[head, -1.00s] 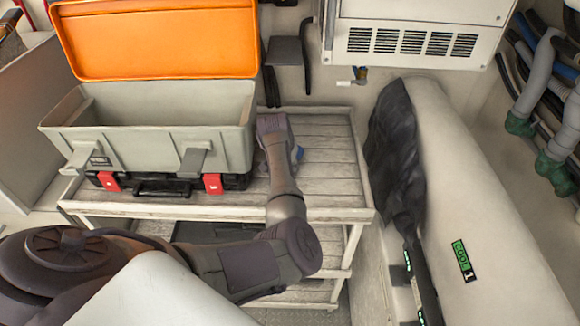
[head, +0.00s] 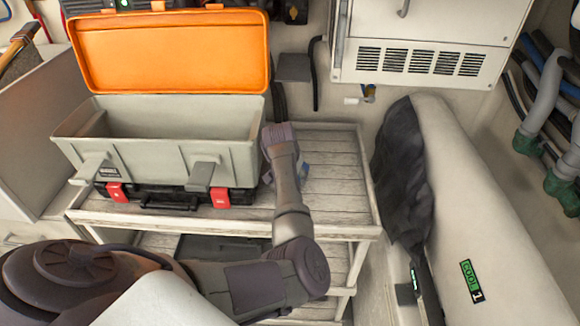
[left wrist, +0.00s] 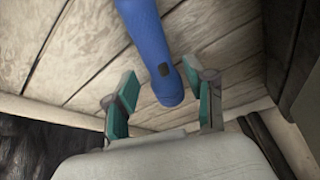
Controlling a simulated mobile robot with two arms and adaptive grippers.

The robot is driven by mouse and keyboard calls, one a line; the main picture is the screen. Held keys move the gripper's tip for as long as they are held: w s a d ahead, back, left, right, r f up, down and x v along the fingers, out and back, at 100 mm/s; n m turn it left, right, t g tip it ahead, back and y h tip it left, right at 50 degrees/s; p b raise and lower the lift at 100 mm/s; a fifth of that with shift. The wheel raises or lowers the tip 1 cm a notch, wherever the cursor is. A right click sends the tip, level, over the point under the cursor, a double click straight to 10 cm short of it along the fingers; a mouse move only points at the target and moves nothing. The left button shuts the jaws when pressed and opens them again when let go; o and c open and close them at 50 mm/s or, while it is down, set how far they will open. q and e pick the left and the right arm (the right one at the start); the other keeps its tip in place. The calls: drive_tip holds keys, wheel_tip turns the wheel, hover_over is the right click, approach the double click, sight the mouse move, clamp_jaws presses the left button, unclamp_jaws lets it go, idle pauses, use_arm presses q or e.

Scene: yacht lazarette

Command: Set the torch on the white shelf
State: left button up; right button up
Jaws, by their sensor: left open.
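The blue torch (left wrist: 150,45) lies on pale whitewashed planks in the left wrist view, with a dark button near its lower end. In the head view only a small blue patch of it (head: 304,172) shows beside my left wrist. My left gripper (left wrist: 160,78) is open, with one green-padded finger on each side of the torch's end; I cannot tell whether either touches it. In the head view my arm hides its fingers. The white shelf (head: 337,182) is a slatted unit with lower levels. My right gripper is not in view.
A grey toolbox (head: 165,145) with its orange lid (head: 170,50) open stands on the shelf's left part. The shelf top right of my arm is clear. A white vented cabinet (head: 420,60) hangs above, and a long cream bolster (head: 465,200) stands at right.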

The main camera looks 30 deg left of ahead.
use_arm(q)
drive_tip(key=b+v, duration=0.1)
drive_tip(key=v, duration=0.8)
drive_tip(key=shift+s+r, duration=0.2)
drive_tip(key=shift+r, duration=0.15)
drive_tip(key=shift+d, duration=0.1)
